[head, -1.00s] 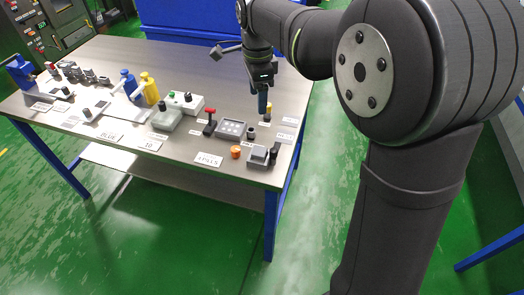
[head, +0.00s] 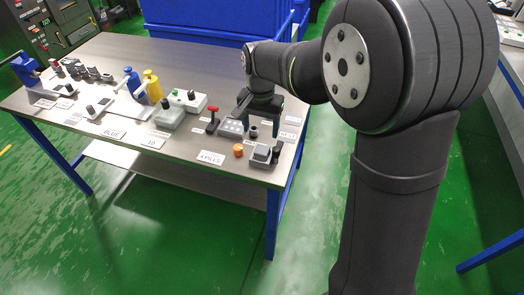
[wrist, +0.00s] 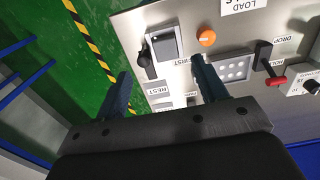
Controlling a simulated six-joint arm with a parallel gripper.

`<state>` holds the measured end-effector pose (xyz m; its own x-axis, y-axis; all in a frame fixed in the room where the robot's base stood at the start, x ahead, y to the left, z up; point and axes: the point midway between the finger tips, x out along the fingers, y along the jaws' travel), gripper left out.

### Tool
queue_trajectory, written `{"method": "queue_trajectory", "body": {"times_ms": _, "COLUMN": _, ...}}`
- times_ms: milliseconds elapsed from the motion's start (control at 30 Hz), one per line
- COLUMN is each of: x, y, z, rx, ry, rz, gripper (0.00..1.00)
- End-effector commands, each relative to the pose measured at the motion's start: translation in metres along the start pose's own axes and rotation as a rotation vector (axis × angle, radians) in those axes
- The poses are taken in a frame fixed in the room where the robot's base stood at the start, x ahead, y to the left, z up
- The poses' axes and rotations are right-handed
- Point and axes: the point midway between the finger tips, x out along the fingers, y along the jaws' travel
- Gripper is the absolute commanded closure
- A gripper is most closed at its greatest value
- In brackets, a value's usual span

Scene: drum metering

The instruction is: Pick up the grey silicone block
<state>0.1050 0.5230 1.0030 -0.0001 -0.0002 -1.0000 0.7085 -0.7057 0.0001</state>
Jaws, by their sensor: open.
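A grey block-like piece (head: 261,153) sits in or on a darker holder at the table's front right corner. It also shows in the wrist view (wrist: 165,43), at top centre, with a dark knob beside it. I cannot tell for sure that it is the silicone block; a grey-green block (head: 168,117) stands farther left. My gripper (head: 264,121) is above the right part of the table, behind the corner piece. In the wrist view my gripper (wrist: 160,78) is open, its two fingers wide apart, with nothing held. The grey piece lies beyond the fingertips.
A grey tray with pale dots (head: 231,128) and a red-topped lever (head: 213,118) stand left of the gripper. An orange cap (head: 238,150) and a small dark cylinder (head: 254,133) are close by. The table's right edge is near.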

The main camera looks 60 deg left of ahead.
Motion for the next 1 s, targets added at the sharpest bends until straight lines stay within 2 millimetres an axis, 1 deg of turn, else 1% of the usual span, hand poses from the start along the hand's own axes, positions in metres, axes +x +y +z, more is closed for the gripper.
{"method": "queue_trajectory", "body": {"times_ms": 33, "x": 0.012, "y": 0.001, "z": 0.001, "rx": 0.0, "ry": -0.004, "rz": 0.003, "gripper": 0.35}}
{"method": "queue_trajectory", "body": {"times_ms": 100, "x": 0.027, "y": 0.0, "z": 0.0, "rx": 0.001, "ry": -0.003, "rz": 0.002, "gripper": 0.35}}
{"method": "queue_trajectory", "body": {"times_ms": 233, "x": 0.049, "y": 0.0, "z": 0.0, "rx": 0.001, "ry": -0.003, "rz": 0.002, "gripper": 0.35}}
{"method": "queue_trajectory", "body": {"times_ms": 300, "x": 0.056, "y": 0.0, "z": 0.0, "rx": 0.001, "ry": -0.001, "rz": 0.001, "gripper": 0.35}}
{"method": "queue_trajectory", "body": {"times_ms": 467, "x": 0.065, "y": -0.001, "z": -0.001, "rx": 0.002, "ry": 0.0, "rz": 0.0, "gripper": 0.35}}
{"method": "queue_trajectory", "body": {"times_ms": 800, "x": 0.108, "y": -0.004, "z": -0.005, "rx": 0.002, "ry": -0.002, "rz": 0.002, "gripper": 0.35}}
{"method": "queue_trajectory", "body": {"times_ms": 900, "x": 0.113, "y": -0.004, "z": -0.005, "rx": 0.002, "ry": 0.0, "rz": 0.0, "gripper": 0.35}}
{"method": "queue_trajectory", "body": {"times_ms": 1000, "x": 0.114, "y": -0.004, "z": -0.005, "rx": 0.002, "ry": 0.001, "rz": 0.0, "gripper": 0.35}}
